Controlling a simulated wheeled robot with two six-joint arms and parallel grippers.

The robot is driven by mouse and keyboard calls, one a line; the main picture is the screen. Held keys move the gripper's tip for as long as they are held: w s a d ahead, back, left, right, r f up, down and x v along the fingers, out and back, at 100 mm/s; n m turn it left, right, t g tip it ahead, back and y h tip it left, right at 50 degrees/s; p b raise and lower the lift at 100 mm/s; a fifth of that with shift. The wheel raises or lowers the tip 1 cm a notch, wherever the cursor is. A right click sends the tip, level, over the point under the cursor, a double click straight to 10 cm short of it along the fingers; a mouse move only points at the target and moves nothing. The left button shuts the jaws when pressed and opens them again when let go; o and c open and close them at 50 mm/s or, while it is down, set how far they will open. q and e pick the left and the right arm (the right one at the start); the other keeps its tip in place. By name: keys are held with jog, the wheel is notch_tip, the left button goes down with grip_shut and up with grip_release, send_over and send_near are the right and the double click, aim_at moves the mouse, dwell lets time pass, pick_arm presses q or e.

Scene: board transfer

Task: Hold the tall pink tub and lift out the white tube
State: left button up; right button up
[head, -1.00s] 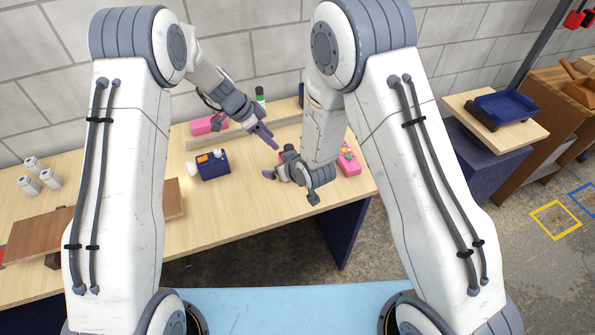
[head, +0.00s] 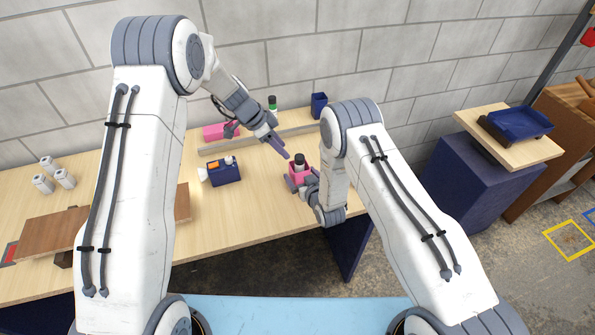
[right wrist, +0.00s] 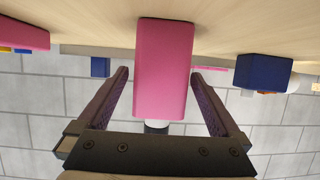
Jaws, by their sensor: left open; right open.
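The tall pink tub (head: 299,172) stands on the table in the head view. A dark-capped tube (head: 300,160) sticks up from its top. In the right wrist view, the picture is upside down and the pink tub (right wrist: 164,65) lies between my right gripper's fingers (right wrist: 160,78), with gaps on both sides. A white band of the tube (right wrist: 157,124) shows at the tub's mouth, with a dark part beyond it. My right gripper (head: 300,182) is open around the tub. My left gripper (head: 284,149) is open and empty, above and left of the tube.
A dark blue box (head: 224,173) with small items stands left of the tub. A pink box (head: 214,132), a green-capped bottle (head: 273,104) and a blue cup (head: 319,104) are at the back, near a low rail (head: 250,139). White cylinders (head: 64,178) stand far left.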

aim_at(297, 170)
jog(key=shift+x, duration=2.25)
